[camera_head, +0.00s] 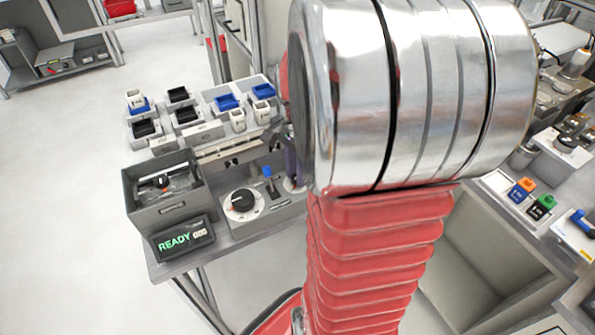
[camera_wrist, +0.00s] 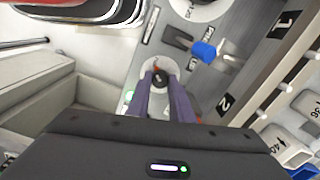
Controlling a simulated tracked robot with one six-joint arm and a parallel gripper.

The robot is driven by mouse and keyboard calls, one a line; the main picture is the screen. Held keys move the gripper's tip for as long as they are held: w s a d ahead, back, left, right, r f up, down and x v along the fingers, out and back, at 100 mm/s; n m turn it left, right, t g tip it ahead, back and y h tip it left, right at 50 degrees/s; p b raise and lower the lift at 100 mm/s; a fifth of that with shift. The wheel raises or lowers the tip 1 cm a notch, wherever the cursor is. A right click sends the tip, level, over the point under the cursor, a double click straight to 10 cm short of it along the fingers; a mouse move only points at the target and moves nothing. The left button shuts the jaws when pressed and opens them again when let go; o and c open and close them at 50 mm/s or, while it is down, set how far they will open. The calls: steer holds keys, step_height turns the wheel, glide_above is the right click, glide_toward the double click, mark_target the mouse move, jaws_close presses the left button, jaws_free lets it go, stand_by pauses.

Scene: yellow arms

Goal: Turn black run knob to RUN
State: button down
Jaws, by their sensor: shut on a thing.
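In the wrist view, a small black knob (camera_wrist: 160,77) with an orange mark sits on a round white dial (camera_wrist: 149,64). The two purple fingers of my gripper (camera_wrist: 161,82) are shut on this knob, one on each side. The fingers hide part of the dial, and I cannot read its markings. In the head view, my gripper (camera_head: 291,160) is mostly hidden behind my arm, above a white dial (camera_head: 291,187) at the panel's right end. A larger black knob (camera_head: 242,200) on a white dial stands at the left, apart from my gripper.
A blue-tipped lever (camera_head: 267,172) stands between the dials. A display (camera_head: 182,239) reads READY in green. A grey bin (camera_head: 176,211) is to its rear. Several small blue, black and white containers (camera_head: 228,102) stand behind. A numbered rack (camera_wrist: 262,65) is right in the wrist view.

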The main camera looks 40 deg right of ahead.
steer(key=shift+d+m, duration=0.15)
steer(key=shift+m, duration=0.25)
steer(key=c, duration=1.6)
jaws_free()
steer(key=shift+o, duration=0.2)
step_height(320, 180, up, 14)
steer(key=shift+f, duration=0.1)
